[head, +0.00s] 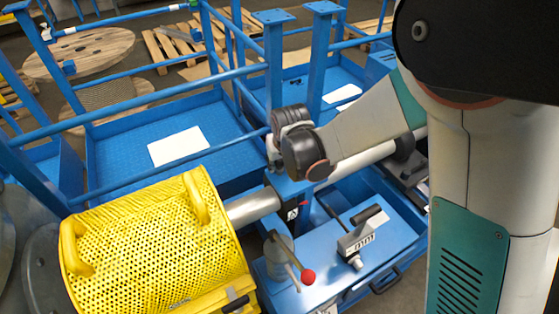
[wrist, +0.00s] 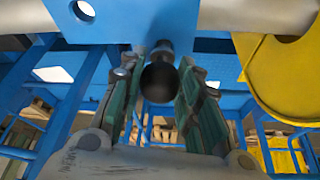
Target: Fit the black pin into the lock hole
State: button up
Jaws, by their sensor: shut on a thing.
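In the wrist view the black pin (wrist: 159,82) sits between the two fingers of my gripper (wrist: 160,88), its round dark end facing the camera. Its far end points at a blue beam (wrist: 215,18) and appears close to it. I cannot tell whether it touches or enters the beam. The lock hole cannot be made out and may be hidden behind the pin. In the head view my wrist is beside the blue post near the middle; the fingers and pin are hidden or too small to tell.
A yellow perforated guard (head: 160,245) stands left of my wrist, with a grey shaft (head: 252,206) coming from it. A blue box (head: 385,250) with a red-knobbed lever (head: 307,276) lies below. Blue rails (head: 150,85) surround the left side.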

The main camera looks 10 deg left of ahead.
jog(key=shift+f+b, duration=0.6)
jog(key=shift+f, duration=0.2)
jog(key=o, duration=1.2)
jog(key=shift+r, duration=0.15)
jog(key=v, duration=0.7)
jog(key=shift+s+r, duration=0.1)
